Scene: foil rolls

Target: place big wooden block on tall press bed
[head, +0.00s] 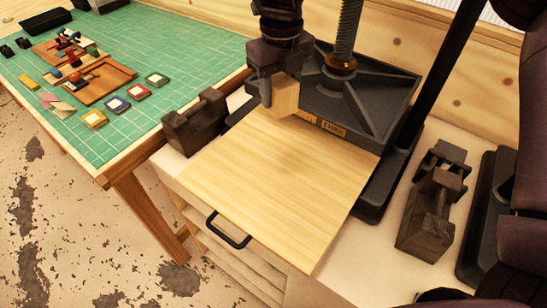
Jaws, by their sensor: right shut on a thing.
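A wooden block (284,97) is in my right gripper (274,80), which points down and is shut on it. Dark gripper parts hide the upper part of the block. The press has a flat pale wooden bed (282,193) with a black handle (228,230) at its front. The block shows in front of the bed's far edge and the black press plate (385,88); it appears to be held above the bed, though the exact gap is hard to judge. The visible bed surface is bare. My left gripper is not in view.
A steel screw (346,35) rises from the press plate. Dark iron weights stand left (195,124) and right (431,213) of the bed. A green cutting mat (120,50) on the left table bears wooden trays and several small coloured tiles. A black post stands right of the press.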

